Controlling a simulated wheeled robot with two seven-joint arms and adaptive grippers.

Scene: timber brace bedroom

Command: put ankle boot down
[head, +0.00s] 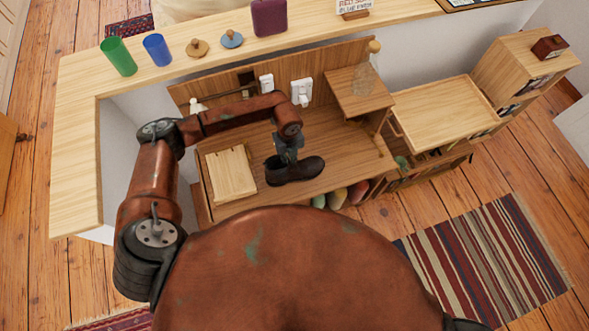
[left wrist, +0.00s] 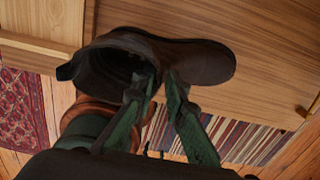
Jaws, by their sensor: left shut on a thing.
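The dark brown ankle boot (head: 295,171) is at the wooden bench top (head: 335,183), upright with its toe to the right. I cannot tell whether its sole touches the wood. My left gripper (head: 288,156) is above it, shut on the boot's upper edge near the opening. In the left wrist view the boot (left wrist: 190,60) shows its open top, and the gripper's green fingers (left wrist: 160,82) pinch its rim. My right gripper is not in view.
A pale slatted wooden board (head: 230,173) lies left of the boot. A ledge behind holds a green cup (head: 118,56), a blue cup (head: 157,50) and other items. A striped rug (head: 485,260) lies on the floor.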

